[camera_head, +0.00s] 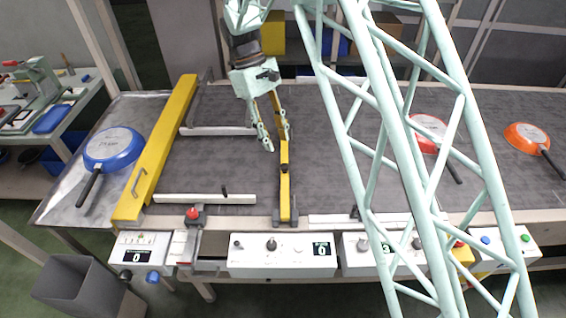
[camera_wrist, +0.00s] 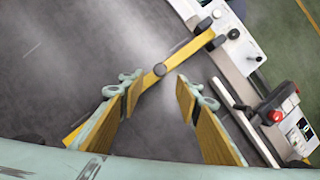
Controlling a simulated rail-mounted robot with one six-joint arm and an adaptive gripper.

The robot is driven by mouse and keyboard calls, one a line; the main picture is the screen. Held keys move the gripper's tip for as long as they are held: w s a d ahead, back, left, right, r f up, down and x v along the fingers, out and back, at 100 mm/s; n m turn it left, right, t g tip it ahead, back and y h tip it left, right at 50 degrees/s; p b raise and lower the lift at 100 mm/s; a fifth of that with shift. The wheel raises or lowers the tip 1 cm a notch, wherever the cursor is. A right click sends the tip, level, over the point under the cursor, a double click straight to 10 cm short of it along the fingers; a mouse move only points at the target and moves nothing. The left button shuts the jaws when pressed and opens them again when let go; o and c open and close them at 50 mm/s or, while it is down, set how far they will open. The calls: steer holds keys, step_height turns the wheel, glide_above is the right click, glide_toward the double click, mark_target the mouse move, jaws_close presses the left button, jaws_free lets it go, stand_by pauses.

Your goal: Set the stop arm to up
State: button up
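The stop arm (camera_head: 285,195) is a yellow bar with a dark round knob on it. It reaches from the conveyor's front edge back across the dark belt and seems to lie low over it. My gripper (camera_head: 277,144) is open above the bar and hides part of it in the head view. In the wrist view, the stop arm (camera_wrist: 190,50) runs diagonally, and its knob (camera_wrist: 160,69) shows between and just beyond the open fingertips (camera_wrist: 158,82). The gripper holds nothing, and I cannot tell whether it touches the bar.
A wide yellow gate (camera_head: 160,150) crosses the belt at left, with a blue pan (camera_head: 113,146) beyond it. Red (camera_head: 428,128) and orange (camera_head: 526,136) pans lie at right. A control box (camera_head: 283,256) with knobs and a display lines the front edge. Belt (camera_head: 220,160) beside the bar is clear.

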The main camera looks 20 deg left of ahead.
mark_target(284, 166)
steer(key=shift+b+x, duration=0.65)
steer(key=shift+x, duration=4.05)
steer(key=shift+c, duration=0.7)
jaws_close()
